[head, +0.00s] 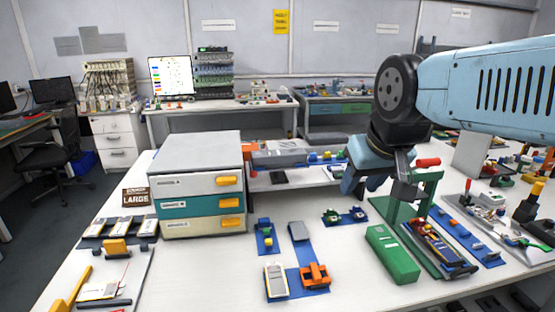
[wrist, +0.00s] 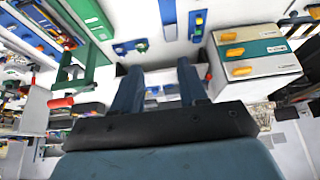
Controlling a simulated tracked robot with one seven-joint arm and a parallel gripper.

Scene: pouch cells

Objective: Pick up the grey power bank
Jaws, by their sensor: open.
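A small grey block (head: 298,231), which looks like the grey power bank, lies on the white table at the far end of a blue mat (head: 312,279). My gripper (head: 378,192) is open and empty, above the table and to the right of the block. In the wrist view the two blue fingers of my gripper (wrist: 160,68) are spread apart, with nothing between them.
A three-drawer cabinet (head: 200,187) stands left of the block. A green box (head: 393,254) lies to the right, beside a green stand (head: 428,190). A white meter (head: 276,281) and an orange device (head: 315,275) lie in front. A blue strip (head: 265,237) is just left.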

